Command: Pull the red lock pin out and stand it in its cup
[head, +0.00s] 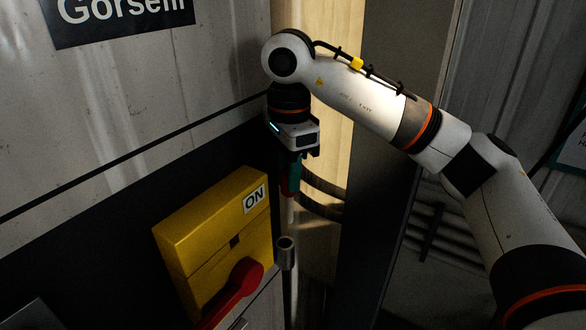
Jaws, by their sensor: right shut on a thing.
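My right gripper (294,165) hangs down from the wrist, shut on the red lock pin (287,186). Only a small dark red part of the pin shows, beside a green piece at the fingers. The grey cup (286,253) stands below the gripper, beside the yellow box; its open mouth faces up. The pin is above the cup, with a visible gap between them. Shadow hides the pin's lower end. My left gripper is not in view.
The yellow box (205,222) with an ON label (254,199) and a red lever handle (234,290) is left of the cup. Dark curved bands (322,207) lie right of the gripper. A grey wall panel (120,100) with a name sign stands at the left.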

